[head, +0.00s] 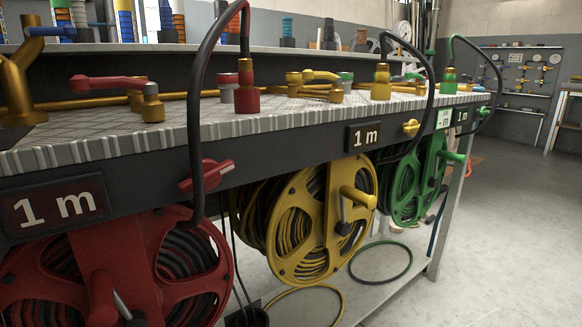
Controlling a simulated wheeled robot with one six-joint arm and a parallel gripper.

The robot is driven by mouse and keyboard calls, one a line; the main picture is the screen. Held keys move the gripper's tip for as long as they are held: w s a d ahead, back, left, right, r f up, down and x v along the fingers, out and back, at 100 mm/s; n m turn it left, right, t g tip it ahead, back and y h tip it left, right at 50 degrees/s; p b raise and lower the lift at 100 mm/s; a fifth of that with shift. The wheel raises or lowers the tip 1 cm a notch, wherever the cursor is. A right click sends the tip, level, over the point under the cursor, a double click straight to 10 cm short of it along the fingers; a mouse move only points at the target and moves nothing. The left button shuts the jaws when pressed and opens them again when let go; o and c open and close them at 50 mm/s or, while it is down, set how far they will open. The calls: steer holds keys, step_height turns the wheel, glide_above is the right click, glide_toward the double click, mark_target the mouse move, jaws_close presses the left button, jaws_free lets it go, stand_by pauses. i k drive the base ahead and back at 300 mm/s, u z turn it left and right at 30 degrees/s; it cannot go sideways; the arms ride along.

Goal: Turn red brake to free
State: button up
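A red knob (206,175) sits on the dark front rail of the bench, between two "1 m" plates, and is likely the red brake. A pale mark shows on its right end, and its grip lies nearly level, tilted slightly up to the right. No readable brake label shows beside it. My gripper is not in view.
A red lever valve (106,83) stands on the bench top. The yellow reel (300,215) and green reel (408,185) hang to the right, with a yellow knob (411,127) and a green knob (484,111) on the rail. Open floor (510,220) lies at right.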

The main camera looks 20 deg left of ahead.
mark_target(213, 172)
steer(key=z, duration=1.3)
steer(key=k, duration=0.75)
steer(key=u, duration=1.65)
